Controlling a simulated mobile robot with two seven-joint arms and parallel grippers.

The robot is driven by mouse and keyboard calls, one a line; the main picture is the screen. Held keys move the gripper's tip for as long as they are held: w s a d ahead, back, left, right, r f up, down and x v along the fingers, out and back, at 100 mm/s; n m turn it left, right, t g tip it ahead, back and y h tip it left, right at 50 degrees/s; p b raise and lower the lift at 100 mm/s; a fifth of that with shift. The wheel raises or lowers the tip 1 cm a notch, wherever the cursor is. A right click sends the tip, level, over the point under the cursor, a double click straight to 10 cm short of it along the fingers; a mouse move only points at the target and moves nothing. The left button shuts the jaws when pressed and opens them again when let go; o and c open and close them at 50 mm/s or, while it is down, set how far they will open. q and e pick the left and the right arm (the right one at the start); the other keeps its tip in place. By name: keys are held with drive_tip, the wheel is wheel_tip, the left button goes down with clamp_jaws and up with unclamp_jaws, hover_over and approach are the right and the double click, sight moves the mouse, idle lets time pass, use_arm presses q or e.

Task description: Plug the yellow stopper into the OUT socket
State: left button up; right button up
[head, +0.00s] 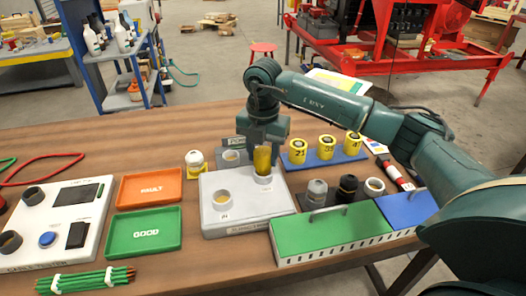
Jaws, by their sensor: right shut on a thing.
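My right gripper (263,144) comes in from the right and points down over the white block. It is shut on the yellow stopper (262,160), which is upright below the fingers. The white block (235,228) carries two round sockets. The front left socket (222,201) is empty and has a small label below it. The stopper's lower end is at the back right socket (264,180), whose rim shows around or just under it. I cannot tell how deep the stopper sits. My left gripper is not in view.
An orange FAULT tray (150,199) and a green GOOD tray (129,241) lie left. Yellow numbered cylinders stand on a blue rack (322,163) right. A green case (320,233) lies in front right.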

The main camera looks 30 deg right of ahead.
drive_tip(key=shift+f+b, duration=0.6)
drive_tip(key=shift+f, duration=0.45)
drive_tip(key=o, duration=1.2)
wheel_tip(320, 180, up, 13)
drive_tip(key=shift+r, duration=0.15)
